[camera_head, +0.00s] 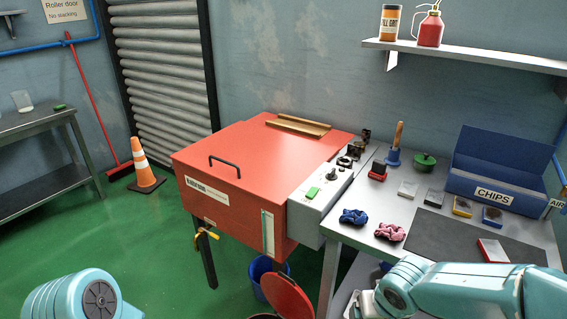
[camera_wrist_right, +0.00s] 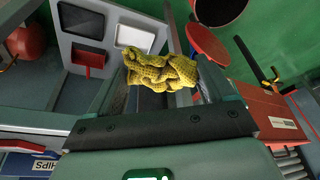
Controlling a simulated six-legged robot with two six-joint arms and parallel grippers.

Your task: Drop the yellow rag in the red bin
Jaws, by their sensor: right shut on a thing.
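The yellow rag (camera_wrist_right: 163,72) is bunched between the fingers of my right gripper (camera_wrist_right: 168,88) in the right wrist view. The gripper is shut on it. In the head view my right arm comes in at lower right, and the rag is not visible there. The red bin shows as a raised round red lid (camera_head: 287,298) at the bottom of the head view, with only a sliver of dark opening. In the right wrist view the lid (camera_wrist_right: 206,46) and dark opening (camera_wrist_right: 218,8) lie beyond the rag, apart from it. My left gripper is out of view.
A red cabinet (camera_head: 250,165) stands behind the bin, with a yellow item (camera_head: 205,237) hanging at its side. A blue bucket (camera_head: 258,272) is beside the bin lid. The grey bench (camera_head: 350,236) at right holds blue and pink cloths, small boxes and a blue chips tray (camera_head: 490,195).

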